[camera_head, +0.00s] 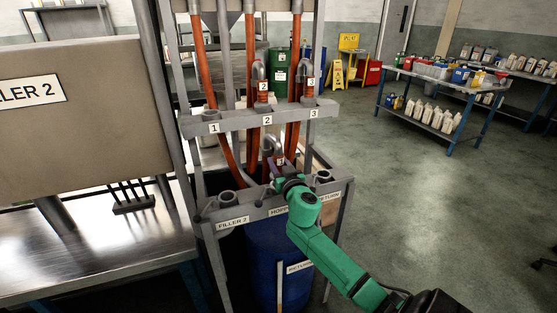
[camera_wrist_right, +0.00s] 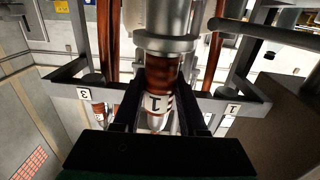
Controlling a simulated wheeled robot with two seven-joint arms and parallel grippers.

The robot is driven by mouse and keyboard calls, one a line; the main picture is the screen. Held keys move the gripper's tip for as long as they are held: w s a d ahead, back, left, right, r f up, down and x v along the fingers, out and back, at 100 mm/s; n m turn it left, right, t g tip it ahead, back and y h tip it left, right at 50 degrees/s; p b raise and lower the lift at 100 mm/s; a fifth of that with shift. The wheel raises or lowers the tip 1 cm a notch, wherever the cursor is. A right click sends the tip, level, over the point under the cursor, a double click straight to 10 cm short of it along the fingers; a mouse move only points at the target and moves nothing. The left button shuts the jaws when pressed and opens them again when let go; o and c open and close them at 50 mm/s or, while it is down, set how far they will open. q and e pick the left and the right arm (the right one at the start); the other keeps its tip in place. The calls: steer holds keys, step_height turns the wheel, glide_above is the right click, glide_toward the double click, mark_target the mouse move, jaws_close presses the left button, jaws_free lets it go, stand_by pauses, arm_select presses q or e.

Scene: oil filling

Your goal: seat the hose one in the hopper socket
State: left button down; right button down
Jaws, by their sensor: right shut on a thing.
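Hose one, an orange hose with a white label and a metal hook-shaped top (camera_head: 270,146), is held in my right gripper (camera_head: 281,178) above the middle of the lower rail. In the right wrist view the orange band with the label 1 (camera_wrist_right: 157,102) sits between the two dark fingers of my right gripper (camera_wrist_right: 162,100), which is shut on it. A wide silver collar (camera_wrist_right: 166,40) shows beside the band. The hopper socket is hidden behind my gripper, above the partly covered HOPPER label (camera_head: 279,211). I cannot tell whether the hose end is inside it. My left gripper is out of view.
The FILLER 2 socket (camera_head: 228,197) and RETURN socket (camera_head: 323,177) flank the middle and look empty. Hoses two (camera_head: 262,84) and three (camera_head: 308,82) hang in the upper rail (camera_head: 240,122); holder 1 is empty. A blue drum (camera_head: 262,262) stands below.

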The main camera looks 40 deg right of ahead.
steer(key=shift+f+b, duration=1.2)
steer(key=shift+f, duration=0.1)
steer(key=shift+c, duration=1.9)
jaws_free()
steer(key=shift+o, duration=0.8)
steer(key=shift+s+a, duration=0.1)
steer(key=shift+s, duration=0.1)
steer(key=shift+p+v, duration=0.35)
steer(key=shift+v, duration=2)
